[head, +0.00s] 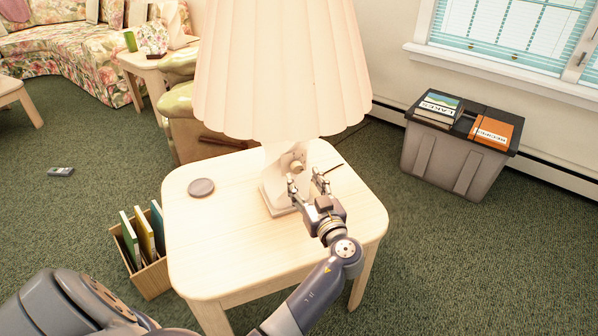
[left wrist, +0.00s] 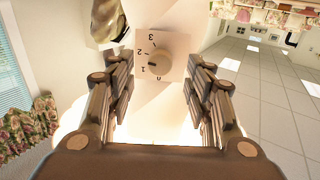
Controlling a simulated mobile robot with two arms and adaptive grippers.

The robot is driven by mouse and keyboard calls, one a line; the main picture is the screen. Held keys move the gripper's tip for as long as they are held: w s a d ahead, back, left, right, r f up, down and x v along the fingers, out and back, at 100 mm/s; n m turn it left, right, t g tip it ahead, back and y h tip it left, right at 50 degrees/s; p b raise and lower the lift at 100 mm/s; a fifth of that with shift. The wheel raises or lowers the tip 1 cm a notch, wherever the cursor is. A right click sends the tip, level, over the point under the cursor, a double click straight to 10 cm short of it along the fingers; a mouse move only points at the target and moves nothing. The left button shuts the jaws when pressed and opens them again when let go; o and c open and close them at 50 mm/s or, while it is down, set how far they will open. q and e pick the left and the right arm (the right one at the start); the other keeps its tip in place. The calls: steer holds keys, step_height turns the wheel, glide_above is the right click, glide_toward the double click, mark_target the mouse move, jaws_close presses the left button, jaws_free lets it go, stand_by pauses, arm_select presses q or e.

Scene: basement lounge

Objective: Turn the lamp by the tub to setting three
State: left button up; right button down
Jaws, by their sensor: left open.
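The lamp by the tub has a large pleated cream shade (head: 280,70) and a pale base (head: 275,198) on a light wooden side table (head: 225,255). Its round knob (head: 297,165) faces my left gripper (head: 307,182). In the left wrist view the knob (left wrist: 159,66) sits on a pale plate marked 0, 1, 2 and 3. A dark mark on the knob's left side points near the 1. My left gripper (left wrist: 160,98) is open, its fingers to either side of the knob, apparently short of it and not touching. My right gripper is out of view.
The grey tub (head: 445,165) with books on its lid stands right of the table, below the window. A dark round coaster (head: 201,187) lies on the tabletop. A wooden book box (head: 152,277) stands at the table's left. A remote (head: 61,171) lies on the carpet.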

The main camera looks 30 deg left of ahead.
mark_target(298, 171)
arm_select(q)
steer(key=shift+x, duration=2.3)
steer(key=shift+c, duration=0.4)
steer(key=c, duration=1)
